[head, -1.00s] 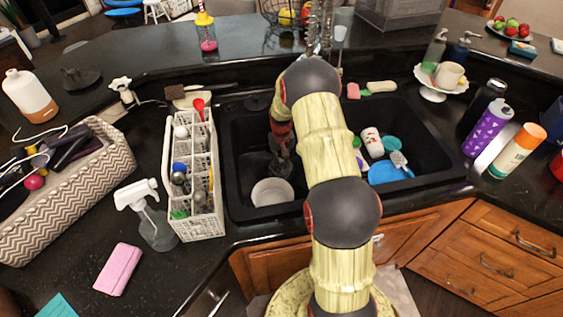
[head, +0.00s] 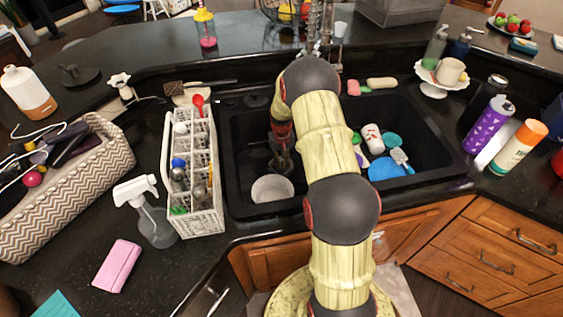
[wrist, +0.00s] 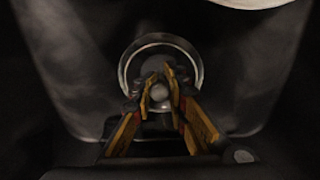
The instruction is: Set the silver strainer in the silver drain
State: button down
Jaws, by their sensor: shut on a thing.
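My gripper (wrist: 159,88) points down into the left sink basin. In the wrist view its two fingers are closed around a small pale knob at the middle of the silver strainer (wrist: 158,93). A round silver rim (wrist: 197,72), the drain area, shows around and behind the fingertips on the basin floor. I cannot tell how much of this rim is strainer and how much is drain, nor whether they touch. In the head view my gripper (head: 281,157) is dark and low in the basin, and strainer and drain are too dark to make out there.
A white bowl (head: 272,188) sits in the left basin just in front of my gripper. The right basin holds a blue plate (head: 384,169), a cup (head: 372,138) and other dishes. A white dish rack (head: 207,207) stands left of the sink. A faucet (head: 318,35) rises behind it.

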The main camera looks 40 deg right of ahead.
jog(key=c, duration=1.7)
grip_release()
jog(key=shift+o, duration=0.2)
notch_tip(320, 180, up, 12)
